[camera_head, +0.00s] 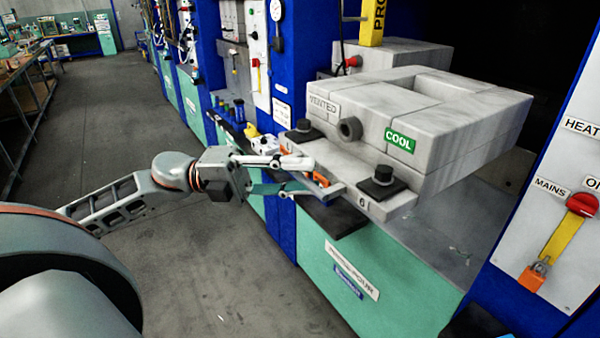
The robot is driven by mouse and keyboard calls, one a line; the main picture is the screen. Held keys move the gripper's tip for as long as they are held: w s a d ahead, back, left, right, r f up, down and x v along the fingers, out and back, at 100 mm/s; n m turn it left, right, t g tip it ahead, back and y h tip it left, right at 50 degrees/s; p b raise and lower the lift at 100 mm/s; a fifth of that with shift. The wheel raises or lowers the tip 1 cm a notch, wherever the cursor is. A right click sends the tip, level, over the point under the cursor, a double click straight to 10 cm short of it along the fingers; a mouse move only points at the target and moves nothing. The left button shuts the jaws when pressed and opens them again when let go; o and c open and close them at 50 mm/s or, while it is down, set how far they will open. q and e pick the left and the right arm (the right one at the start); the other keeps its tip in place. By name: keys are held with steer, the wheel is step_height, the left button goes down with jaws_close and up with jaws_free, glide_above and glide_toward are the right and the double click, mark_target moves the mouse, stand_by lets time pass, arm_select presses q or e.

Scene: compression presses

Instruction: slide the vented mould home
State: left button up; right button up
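The vented mould (440,105) is a pale grey block with a square opening in its top, a "VENTED" plate, a green "COOL" label and a round grey port on its front. It sits on a grey plate (350,172) marked "6", with black knobs at both front corners. It juts out of the dark press opening. An orange piece (320,179), seemingly a handle, shows at the plate's front edge. My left gripper (312,177) is at that edge with its fingers apart, above and below the orange piece. Contact is unclear. My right gripper is out of view.
A blue press post with "HEAT" and "MAINS" labels, a red knob (582,204) and a yellow lever stands at right. A dark ledge (335,215) lies below the plate over a green panel. Small items stand on a shelf left. The floor at left is clear.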

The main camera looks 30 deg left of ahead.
arm_select(q)
jaws_close()
steer(key=shift+w, duration=0.2)
